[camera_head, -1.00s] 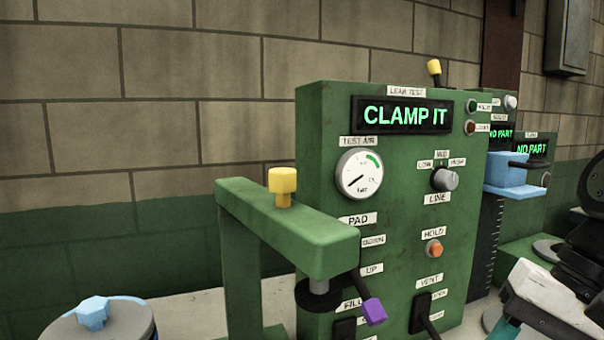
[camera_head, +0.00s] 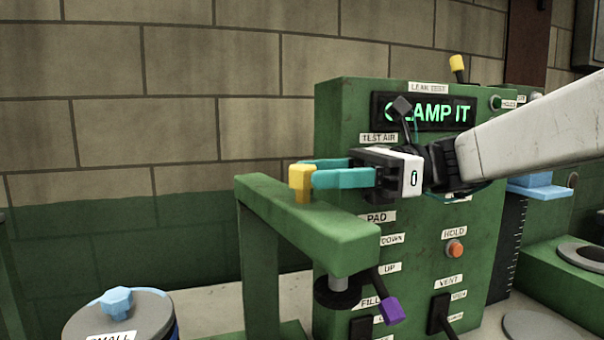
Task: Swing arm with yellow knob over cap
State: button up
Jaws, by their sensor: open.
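The green swing arm (camera_head: 325,237) reaches from a post at the left toward the front of the green test machine. Its yellow knob (camera_head: 301,184) stands upright on top of the arm, near the post. My gripper (camera_head: 308,178) comes in from the right with teal fingers, at the height of the knob. The fingers are open, with their tips at the knob; whether they touch it I cannot tell. A dark round pad (camera_head: 337,292) hangs under the arm's right end. No cap is clearly visible beneath it.
The machine (camera_head: 345,120) stands close behind, its display partly covered by my arm and reading "CLAMP IT". A purple-tipped lever (camera_head: 391,310) juts out below the arm's end. A lidded container (camera_head: 118,318) with a blue knob stands at the lower left.

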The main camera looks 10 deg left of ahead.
aim_at(302, 166)
jog(key=shift+x, duration=1.6)
grip_shut()
